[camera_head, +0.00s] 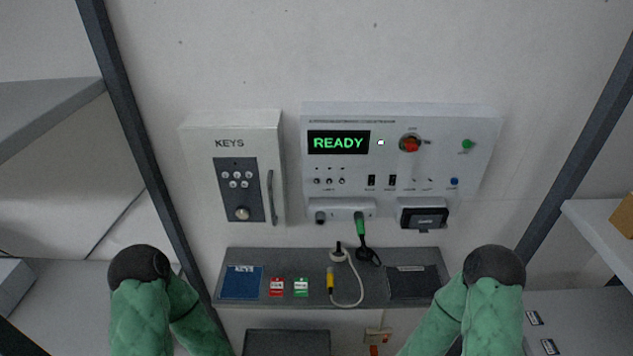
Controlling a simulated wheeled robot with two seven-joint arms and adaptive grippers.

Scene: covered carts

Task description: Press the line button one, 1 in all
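A white control panel (487,125) hangs on the wall, its green display (338,142) reading READY. It carries a red knob (410,144) in a dark ring, a green button (467,144) at the upper right and a blue button (454,181) at the lower right. Small toggles (329,181) and two black rocker switches (372,180) sit in its lower row. The labels are too small to read, so I cannot tell which control is the line button. My two green arms show at the bottom left and right, below the panel. Neither gripper shows.
A white KEYS box (198,140) with a keypad and handle hangs left of the panel. A grey shelf (318,268) below bears a blue booklet (241,282), red and green tags and a cable (359,285). Dark posts (133,125) and side shelves flank the wall.

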